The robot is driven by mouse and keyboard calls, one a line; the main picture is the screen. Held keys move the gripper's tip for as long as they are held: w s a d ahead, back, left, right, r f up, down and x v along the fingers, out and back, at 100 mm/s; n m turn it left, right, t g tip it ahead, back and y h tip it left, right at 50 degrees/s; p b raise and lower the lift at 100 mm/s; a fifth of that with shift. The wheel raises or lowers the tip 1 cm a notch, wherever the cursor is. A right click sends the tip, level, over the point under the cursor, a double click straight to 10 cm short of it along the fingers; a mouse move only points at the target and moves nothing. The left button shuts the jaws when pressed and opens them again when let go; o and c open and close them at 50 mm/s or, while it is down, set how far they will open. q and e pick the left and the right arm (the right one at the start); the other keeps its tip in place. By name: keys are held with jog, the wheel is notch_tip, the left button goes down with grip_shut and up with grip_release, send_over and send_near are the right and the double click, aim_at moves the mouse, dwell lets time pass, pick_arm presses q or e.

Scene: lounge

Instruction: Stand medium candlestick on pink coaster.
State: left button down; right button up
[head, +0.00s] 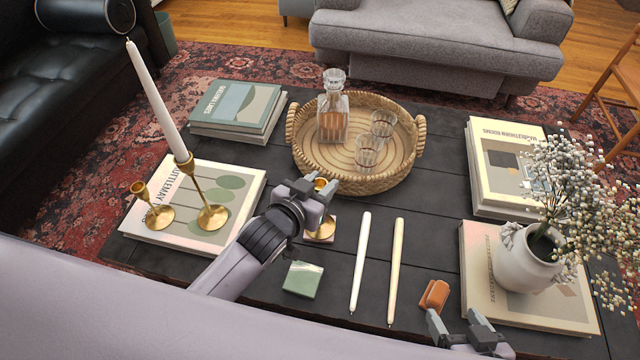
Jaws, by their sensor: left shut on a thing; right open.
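My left gripper (318,188) is shut on the brass medium candlestick (321,231). The candlestick is upright, with its cup between the fingers and its round base below; its stem is mostly hidden by the gripper. A pale pink coaster (331,240) shows as a thin edge under the base. I cannot tell whether the base touches it. My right gripper (462,322) is open and empty at the table's front edge. The short candlestick (158,215) and the tall candlestick (211,216) with a white candle stand on a book at the left.
A green coaster (302,279), white candle (361,262), cream candle (396,270) and orange-brown block-like object (434,295) lie in front. A wicker tray (405,181) holds a decanter and two glasses. A flower vase (523,262) stands on a book at right.

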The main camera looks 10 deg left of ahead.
pick_arm(q)
jog(key=shift+f, duration=0.1)
jog(key=c, duration=0.8)
grip_release()
jog(key=shift+o, duration=0.2)
jog(key=shift+s+r, duration=0.2)
jog(key=p+v, duration=0.3)
jog(key=v, duration=0.8)
jog(key=s+a+f+n+g+y, duration=0.1)
jog(key=s+a+f+g, duration=0.2)
jog(key=s+a+f, duration=0.3)
notch_tip(320, 180, down, 3)
jog(key=s, duration=0.2)
jog(key=shift+s+r, duration=0.15)
jog(key=shift+s, duration=0.25)
